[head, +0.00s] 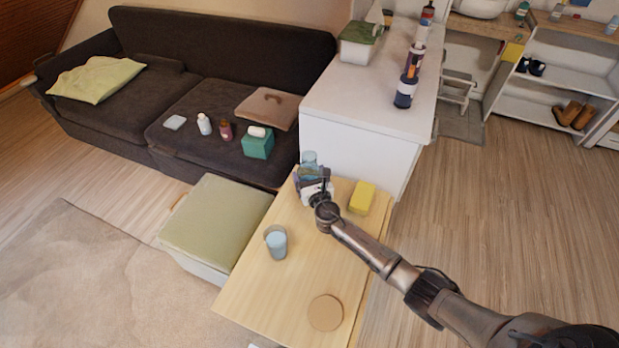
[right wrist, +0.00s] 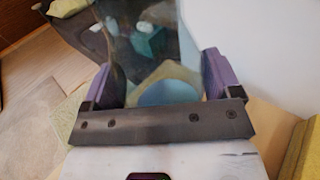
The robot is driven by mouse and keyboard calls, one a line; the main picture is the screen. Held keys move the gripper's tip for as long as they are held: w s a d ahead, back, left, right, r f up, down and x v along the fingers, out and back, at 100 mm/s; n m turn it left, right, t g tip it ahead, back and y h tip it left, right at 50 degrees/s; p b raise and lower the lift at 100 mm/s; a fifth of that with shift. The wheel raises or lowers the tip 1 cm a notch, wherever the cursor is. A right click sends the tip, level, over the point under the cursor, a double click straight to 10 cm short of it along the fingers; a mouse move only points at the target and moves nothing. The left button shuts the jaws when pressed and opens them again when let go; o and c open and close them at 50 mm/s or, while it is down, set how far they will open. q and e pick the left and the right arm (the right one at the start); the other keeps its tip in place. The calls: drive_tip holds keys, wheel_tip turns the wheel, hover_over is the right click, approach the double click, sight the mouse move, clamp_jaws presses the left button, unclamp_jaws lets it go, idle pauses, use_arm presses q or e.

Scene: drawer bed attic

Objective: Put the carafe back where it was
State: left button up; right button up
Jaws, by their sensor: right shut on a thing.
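The carafe (head: 309,158) is clear, bluish glass at the far end of the wooden table, against the white cabinet's side in the head view. My right gripper (head: 309,172) is shut on it. In the right wrist view the carafe (right wrist: 155,45) stands between the two purple fingers, with pale blue at its bottom. Its lower part is hidden behind my gripper in the head view, so I cannot tell whether it touches the table. My left gripper is not in view.
The wooden table (head: 270,290) holds a glass with blue liquid (head: 276,245), a round cork mat (head: 325,313) and a yellow block (head: 361,198). The white cabinet (head: 360,125) rises behind the table. A cushioned box (head: 215,220) stands left.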

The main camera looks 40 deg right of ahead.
drive_tip(key=shift+r, duration=0.15)
drive_tip(key=shift+f, duration=0.2)
drive_tip(key=o, duration=0.9)
